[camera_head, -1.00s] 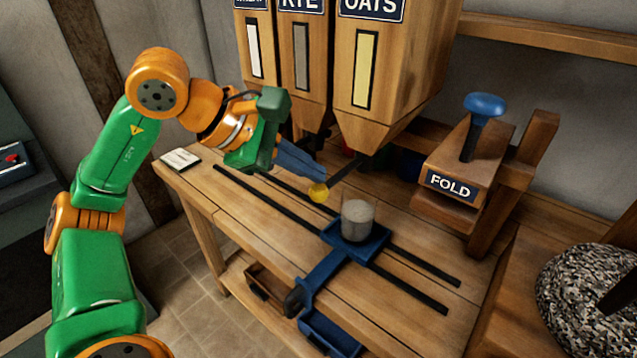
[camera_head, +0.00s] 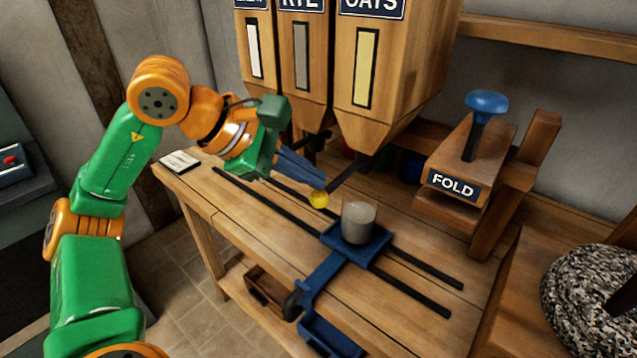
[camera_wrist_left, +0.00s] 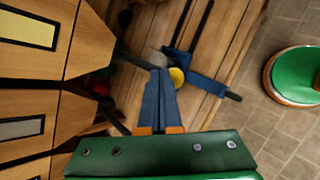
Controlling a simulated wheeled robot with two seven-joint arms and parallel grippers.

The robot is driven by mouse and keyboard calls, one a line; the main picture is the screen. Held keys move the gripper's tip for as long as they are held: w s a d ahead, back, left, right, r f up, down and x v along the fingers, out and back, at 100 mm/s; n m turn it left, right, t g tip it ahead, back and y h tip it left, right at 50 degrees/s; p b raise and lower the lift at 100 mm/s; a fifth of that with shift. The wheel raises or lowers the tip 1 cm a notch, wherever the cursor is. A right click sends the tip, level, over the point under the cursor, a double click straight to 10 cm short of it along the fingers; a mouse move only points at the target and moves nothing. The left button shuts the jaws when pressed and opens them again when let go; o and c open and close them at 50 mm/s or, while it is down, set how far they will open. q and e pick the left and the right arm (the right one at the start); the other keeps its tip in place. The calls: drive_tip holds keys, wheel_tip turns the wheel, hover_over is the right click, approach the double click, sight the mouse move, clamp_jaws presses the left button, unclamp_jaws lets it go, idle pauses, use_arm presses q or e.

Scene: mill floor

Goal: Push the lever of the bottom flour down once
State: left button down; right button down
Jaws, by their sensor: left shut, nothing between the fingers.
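Three wooden hoppers hang over the bench. The front one (camera_head: 372,75) reads OATS, the middle one (camera_head: 302,60) reads RYE, and the far one (camera_head: 254,45) has a cut-off label. A dark lever (camera_head: 345,174) with a yellow knob (camera_head: 319,200) sticks out below the OATS hopper. My left gripper (camera_head: 322,183) is shut and empty, its blue fingers right at the knob from above. The knob also shows beside the fingertips in the left wrist view (camera_wrist_left: 177,77); contact is not clear. My right gripper is out of view.
A grey cup (camera_head: 358,221) stands on a blue carriage (camera_head: 325,270) across two dark rails. A FOLD press (camera_head: 460,170) with a blue knob stands at right. A small card (camera_head: 180,160) lies at the bench's left end. A speckled stone (camera_head: 590,300) is at lower right.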

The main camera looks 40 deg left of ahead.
sight(312, 193)
use_arm(q)
drive_tip(key=shift+f+b, duration=1.55)
drive_tip(key=shift+f, duration=0.2)
idle(1.0)
drive_tip(key=shift+r, duration=0.15)
idle(0.4)
drive_tip(key=shift+r+p, duration=2.9)
drive_tip(key=shift+p, duration=0.1)
wheel_tip(312, 193, up, 5)
drive_tip(key=p, duration=0.5)
